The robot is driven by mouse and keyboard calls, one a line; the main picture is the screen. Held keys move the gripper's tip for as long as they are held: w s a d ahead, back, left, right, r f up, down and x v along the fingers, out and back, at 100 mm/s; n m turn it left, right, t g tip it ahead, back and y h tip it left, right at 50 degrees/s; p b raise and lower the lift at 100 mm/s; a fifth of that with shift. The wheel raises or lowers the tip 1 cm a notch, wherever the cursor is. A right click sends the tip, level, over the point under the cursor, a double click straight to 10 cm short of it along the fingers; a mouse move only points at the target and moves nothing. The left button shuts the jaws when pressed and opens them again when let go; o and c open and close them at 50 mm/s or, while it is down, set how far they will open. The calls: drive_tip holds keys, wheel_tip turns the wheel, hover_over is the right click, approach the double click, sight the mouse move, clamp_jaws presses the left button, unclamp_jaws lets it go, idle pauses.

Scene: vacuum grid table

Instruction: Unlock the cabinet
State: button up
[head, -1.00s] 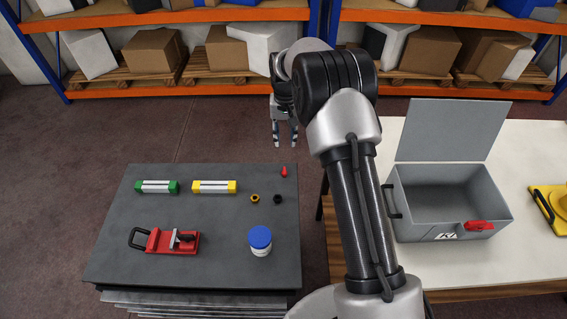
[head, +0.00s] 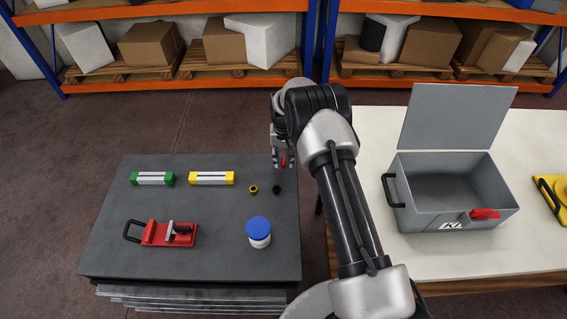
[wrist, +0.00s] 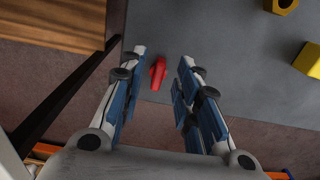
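A dark grey cabinet-like block (head: 190,268) stands at the left in the head view, with layered edges on its front; no door or lock is clearly visible. A small red piece (head: 283,161) stands near the far right corner of its top. The wrist view shows this red piece (wrist: 158,74) between the fingers and a little beyond them. My gripper (head: 282,156) is open above that corner, its fingertips (wrist: 163,56) on either side of the red piece in the picture. Contact with it cannot be seen.
An open grey box (head: 450,213) sits on the right table (head: 420,256).

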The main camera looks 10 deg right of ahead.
drive_tip(key=shift+f, duration=0.85)
clamp_jaws()
